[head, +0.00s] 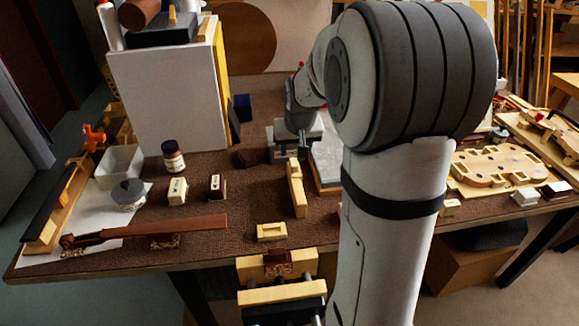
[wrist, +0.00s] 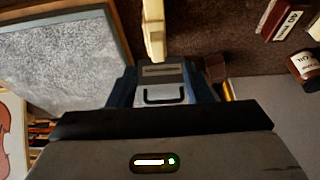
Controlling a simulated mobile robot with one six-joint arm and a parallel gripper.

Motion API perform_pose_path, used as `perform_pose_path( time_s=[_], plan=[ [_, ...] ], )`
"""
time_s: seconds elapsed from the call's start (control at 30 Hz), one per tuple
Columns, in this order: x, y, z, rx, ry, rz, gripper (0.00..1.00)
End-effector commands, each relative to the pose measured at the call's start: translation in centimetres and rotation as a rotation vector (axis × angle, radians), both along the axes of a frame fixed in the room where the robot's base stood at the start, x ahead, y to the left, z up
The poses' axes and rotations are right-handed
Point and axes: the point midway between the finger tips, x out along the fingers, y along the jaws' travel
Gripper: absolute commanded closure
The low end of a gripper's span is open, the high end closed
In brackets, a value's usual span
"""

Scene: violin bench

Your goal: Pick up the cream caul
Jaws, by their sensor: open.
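A long pale cream wooden piece (head: 297,190) lies on the brown bench top, pointing towards the front edge. It looks most like the cream caul, but I cannot be sure. In the wrist view a pale strip (wrist: 153,28) shows beyond the fingers, at the top middle. My gripper (head: 293,148) is open, over the bench just behind the far end of this piece. In the wrist view my gripper (wrist: 163,88) has dark blue fingers on either side of a light grey part with a black loop. I see nothing gripped. My arm hides part of the bench.
A framed grey slab (head: 327,160) lies right of the piece, and a dark brown block (head: 250,157) left of my gripper. A small pale block (head: 271,231) is near the front edge. Labelled boxes (head: 177,190) and a jar (head: 173,157) stand left. A white panel (head: 168,95) rises behind.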

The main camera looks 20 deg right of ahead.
Motion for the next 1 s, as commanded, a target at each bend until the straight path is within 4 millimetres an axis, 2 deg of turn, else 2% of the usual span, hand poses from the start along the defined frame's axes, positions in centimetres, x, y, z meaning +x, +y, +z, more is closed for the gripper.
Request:
perform_pose_path(
  time_s=[0.6, 0.9, 1.0],
  plan=[
    [3.3, -1.1, -6.8, 0.001, 0.000, -0.002, 0.55],
    [3.5, -1.1, -7.2, 0.000, -0.002, -0.001, 0.55],
    [3.5, -1.1, -7.2, 0.000, -0.002, -0.001, 0.62]
  ],
)
